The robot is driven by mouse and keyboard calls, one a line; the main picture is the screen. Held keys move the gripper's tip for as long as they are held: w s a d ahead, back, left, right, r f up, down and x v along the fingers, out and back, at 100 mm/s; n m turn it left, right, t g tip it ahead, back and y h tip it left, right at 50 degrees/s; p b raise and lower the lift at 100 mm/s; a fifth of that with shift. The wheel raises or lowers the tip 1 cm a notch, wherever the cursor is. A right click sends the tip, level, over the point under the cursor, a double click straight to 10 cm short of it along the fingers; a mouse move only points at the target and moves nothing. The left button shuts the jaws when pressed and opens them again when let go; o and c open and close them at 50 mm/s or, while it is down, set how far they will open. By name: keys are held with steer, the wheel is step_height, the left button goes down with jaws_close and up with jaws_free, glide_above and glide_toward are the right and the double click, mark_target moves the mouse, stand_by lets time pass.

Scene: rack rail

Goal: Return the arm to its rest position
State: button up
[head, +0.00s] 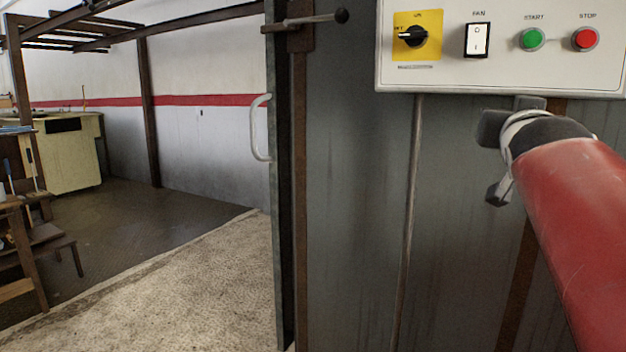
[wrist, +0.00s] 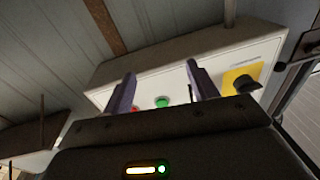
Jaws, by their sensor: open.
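My gripper (wrist: 161,76) is open and empty in the wrist view, its two dark fingers apart in front of the control box. In the head view my red arm reaches in from the right. Its dark and white wrist end is just below the white control box (head: 450,75), in front of the grey panel. The red button (wrist: 133,108) is partly hidden.
The box carries a white fan switch (head: 478,40), a green start button (head: 532,39) and a red stop button (head: 585,39). A conduit (head: 410,200) runs down from it. A door edge with a handle (head: 260,128) stands left. Open floor (head: 190,285) lies beyond.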

steer(key=s+a+f+n+g+y, duration=0.2)
steer(key=s+a+f, duration=0.4)
steer(key=f, duration=0.6)
steer(key=s+a+f+n+g+y, duration=0.2)
steer(key=s+a+f+g, duration=0.3)
steer(key=f, duration=0.8)
steer(key=s+a+f+n+g+y, duration=0.1)
steer(key=s+a+f+g+y, duration=0.3)
steer(key=s+f, duration=0.5)
step_height(320, 180, down, 4)
steer(key=a, duration=0.2)
steer(key=shift+a+f+n+p, duration=0.2)
steer(key=shift+a+n+p, duration=0.1)
steer(key=shift+n+p, duration=0.1)
